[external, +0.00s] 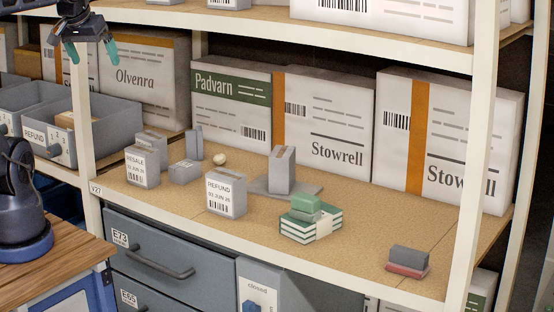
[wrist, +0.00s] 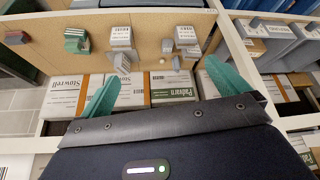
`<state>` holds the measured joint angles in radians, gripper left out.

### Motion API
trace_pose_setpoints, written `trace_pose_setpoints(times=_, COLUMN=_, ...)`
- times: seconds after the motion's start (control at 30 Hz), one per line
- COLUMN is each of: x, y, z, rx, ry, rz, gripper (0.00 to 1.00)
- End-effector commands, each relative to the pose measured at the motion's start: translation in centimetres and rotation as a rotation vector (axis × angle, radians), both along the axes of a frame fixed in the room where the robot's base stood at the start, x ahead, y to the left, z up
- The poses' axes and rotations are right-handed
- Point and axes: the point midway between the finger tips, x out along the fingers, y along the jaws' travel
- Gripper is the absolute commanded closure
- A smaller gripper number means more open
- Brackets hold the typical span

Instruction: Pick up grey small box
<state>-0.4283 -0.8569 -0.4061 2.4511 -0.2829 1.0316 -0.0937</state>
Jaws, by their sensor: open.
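Several grey boxes stand on the shelf, and I cannot tell for certain which one is meant. A small plain box (external: 185,172) lies between the RESALE box (external: 142,167) and the REFUND box (external: 226,193); it also shows in the wrist view (wrist: 168,45). A thin upright grey box (external: 194,143) is behind it. A taller grey box (external: 282,170) stands on a flat grey piece. A dark grey block (external: 409,257) lies on a red one. My gripper (external: 92,50) is open and empty, high at the upper left, apart from all of them; its teal fingers show in the wrist view (wrist: 163,68).
Large white Padvarn (external: 232,105) and Stowrell (external: 330,122) cartons line the shelf's back. A green block (external: 306,202) sits on green-and-white books (external: 311,225). A white upright (external: 82,120) and the upper shelf (external: 300,31) bound the opening.

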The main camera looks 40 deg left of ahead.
Motion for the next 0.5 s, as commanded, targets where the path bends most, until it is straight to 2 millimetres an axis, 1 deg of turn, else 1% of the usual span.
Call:
trace_pose_setpoints(times=0.23, x=1.9, y=-3.8, z=-0.4, rx=0.006, ry=-0.004, rz=0.102, gripper=0.0)
trace_pose_setpoints(times=0.37, x=3.3, y=-5.7, z=-1.3, rx=0.007, ry=0.003, rz=0.151, gripper=0.0)
trace_pose_setpoints(times=0.5, x=5.1, y=-7.6, z=-2.6, rx=0.007, ry=0.015, rz=0.207, gripper=0.0)
